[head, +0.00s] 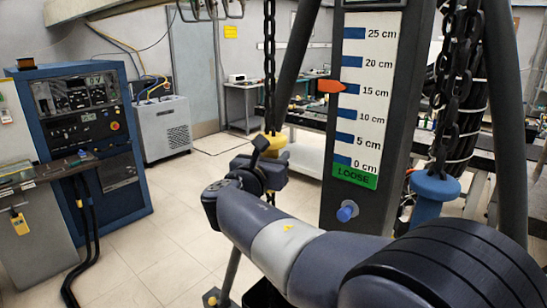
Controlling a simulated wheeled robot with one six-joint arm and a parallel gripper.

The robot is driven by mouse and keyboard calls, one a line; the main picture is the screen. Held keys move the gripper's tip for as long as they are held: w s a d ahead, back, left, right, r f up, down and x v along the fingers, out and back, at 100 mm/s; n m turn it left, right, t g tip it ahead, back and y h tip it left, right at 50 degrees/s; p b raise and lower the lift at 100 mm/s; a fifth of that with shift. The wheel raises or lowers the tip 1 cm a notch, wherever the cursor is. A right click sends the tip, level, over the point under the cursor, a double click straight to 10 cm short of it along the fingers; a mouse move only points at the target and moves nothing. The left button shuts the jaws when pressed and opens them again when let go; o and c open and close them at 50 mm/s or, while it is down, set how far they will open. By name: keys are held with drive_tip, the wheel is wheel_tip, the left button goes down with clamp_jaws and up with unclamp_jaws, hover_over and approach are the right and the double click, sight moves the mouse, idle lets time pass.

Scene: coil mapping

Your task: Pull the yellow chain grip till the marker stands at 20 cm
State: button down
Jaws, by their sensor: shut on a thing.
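The yellow chain grip (275,139) hangs at the lower end of the left chain (270,60), left of the scale board. My gripper (268,155) is shut on the yellow grip, and its jaws hide part of it. The white scale board (366,100) runs from 0 cm at the bottom to 25 cm at the top. The orange-red marker (331,86) points at the board from its left edge, at about the 15 cm block. A green field (355,177) under the scale reads LOOSE.
A blue grip (435,188) hangs on a second, thicker chain (455,90) right of the board. A dark stand leg (298,60) slants close behind the left chain. A blue cabinet (85,140) stands left; open floor (180,205) lies between.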

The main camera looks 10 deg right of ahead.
wheel_tip(320, 180, down, 19)
drive_tip(key=b, duration=1.4)
drive_tip(key=shift+f, duration=0.15)
drive_tip(key=c, duration=1)
unclamp_jaws()
drive_tip(key=shift+r, duration=0.2)
drive_tip(key=v, duration=1.1)
drive_tip(key=shift+w+d, duration=0.1)
drive_tip(key=r+x, duration=0.1)
drive_tip(key=x, duration=0.9)
drive_tip(key=shift+w+d+p, duration=0.2)
drive_tip(key=shift+w+p, duration=0.1)
drive_tip(key=shift+p, duration=0.15)
